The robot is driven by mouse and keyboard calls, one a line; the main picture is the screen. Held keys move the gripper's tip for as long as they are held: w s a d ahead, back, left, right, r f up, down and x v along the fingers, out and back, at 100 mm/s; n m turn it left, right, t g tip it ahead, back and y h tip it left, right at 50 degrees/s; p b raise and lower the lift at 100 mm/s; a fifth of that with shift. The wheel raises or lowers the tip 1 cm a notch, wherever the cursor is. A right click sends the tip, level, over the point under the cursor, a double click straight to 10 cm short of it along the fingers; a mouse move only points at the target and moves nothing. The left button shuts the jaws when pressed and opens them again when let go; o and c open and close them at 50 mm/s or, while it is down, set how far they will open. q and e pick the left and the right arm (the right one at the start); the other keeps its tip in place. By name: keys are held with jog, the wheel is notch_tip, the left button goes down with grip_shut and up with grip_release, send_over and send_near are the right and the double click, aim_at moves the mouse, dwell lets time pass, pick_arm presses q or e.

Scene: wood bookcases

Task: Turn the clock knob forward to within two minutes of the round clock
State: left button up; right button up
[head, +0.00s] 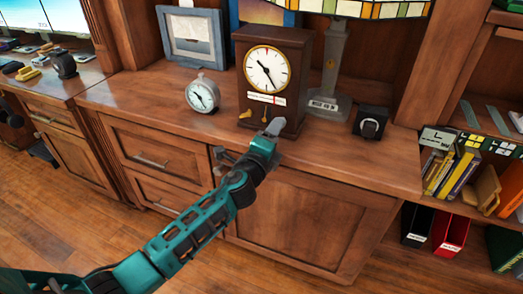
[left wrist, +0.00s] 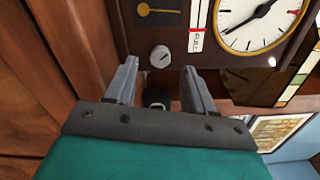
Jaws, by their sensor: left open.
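The wooden clock (head: 284,84) stands on the cabinet top, with a white dial (head: 266,69) and a red-marked label below it. The round clock (head: 203,96) is a small silver one with a white dial, standing to its left. My left gripper (head: 249,140) is open in front of the wooden clock's lower front. In the left wrist view, a silver knob (left wrist: 160,56) with a dark line shows on the wooden clock's front. It lies just beyond and between the open fingertips (left wrist: 157,68); contact cannot be told. In the head view my gripper seems to hide it. My right gripper is out of view.
A lamp (head: 329,62) with a coloured glass shade stands right of the wooden clock. A framed picture (head: 191,36) stands behind the round clock. The cabinet top's front left is clear.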

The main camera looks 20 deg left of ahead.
pick_arm(q)
jog(key=s, duration=0.9)
jog(key=shift+s+a, duration=0.2)
jog(key=shift+s, duration=0.2)
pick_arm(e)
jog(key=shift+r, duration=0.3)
pick_arm(q)
jog(key=s+f+n+g+p, duration=0.3)
jog(key=s+f+n+p, duration=0.1)
jog(key=s+n, duration=0.5)
jog(key=s+d+f+n+g+h+p, duration=0.1)
jog(key=s+f+n+g+p, duration=0.3)
jog(key=s+n, duration=0.5)
jog(key=shift+s+f+p, duration=0.5)
jog(key=shift+s+p, duration=0.05)
jog(key=shift+p, duration=0.15)
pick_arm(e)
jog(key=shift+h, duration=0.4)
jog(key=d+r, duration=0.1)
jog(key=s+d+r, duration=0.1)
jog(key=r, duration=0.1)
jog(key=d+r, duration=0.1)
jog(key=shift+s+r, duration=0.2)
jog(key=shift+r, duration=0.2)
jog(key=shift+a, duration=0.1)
